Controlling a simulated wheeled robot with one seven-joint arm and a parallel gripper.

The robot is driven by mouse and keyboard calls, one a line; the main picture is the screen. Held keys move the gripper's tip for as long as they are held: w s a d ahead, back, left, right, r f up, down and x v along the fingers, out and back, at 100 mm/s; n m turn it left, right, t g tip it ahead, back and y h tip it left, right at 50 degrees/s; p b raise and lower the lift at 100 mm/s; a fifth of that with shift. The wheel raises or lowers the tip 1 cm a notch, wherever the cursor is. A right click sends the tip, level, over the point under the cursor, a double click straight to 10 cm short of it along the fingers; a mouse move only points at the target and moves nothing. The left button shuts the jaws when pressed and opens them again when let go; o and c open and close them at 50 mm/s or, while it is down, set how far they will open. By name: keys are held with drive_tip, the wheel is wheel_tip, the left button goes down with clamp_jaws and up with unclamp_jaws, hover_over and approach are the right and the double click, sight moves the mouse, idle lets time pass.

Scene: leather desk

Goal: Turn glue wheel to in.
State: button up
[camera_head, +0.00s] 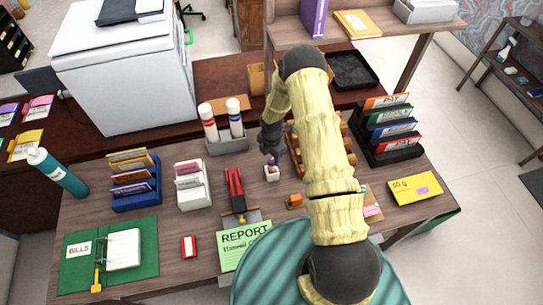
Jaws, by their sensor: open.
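A small white holder (272,174) stands on the desk right of the red stapler-like tool. A small purple piece (272,160) sits at its top; it may be the glue or its wheel, but it is too small to be sure. My gripper (271,152) hangs just above this purple piece, pointing down, with its fingers open. Whether a finger touches the piece cannot be told. My padded yellow arm hides part of the desk to the right. No wheel marking or in/out position can be read.
A grey stand with two white tubes (209,122) is close on the left. A red stapler-like tool (235,188) lies nearby. A wooden rack (294,157) is right of my gripper, partly behind my arm. A black file rack (388,152) stands further right.

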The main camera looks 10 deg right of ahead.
drive_tip(key=shift+f, duration=0.9)
drive_tip(key=c, duration=1)
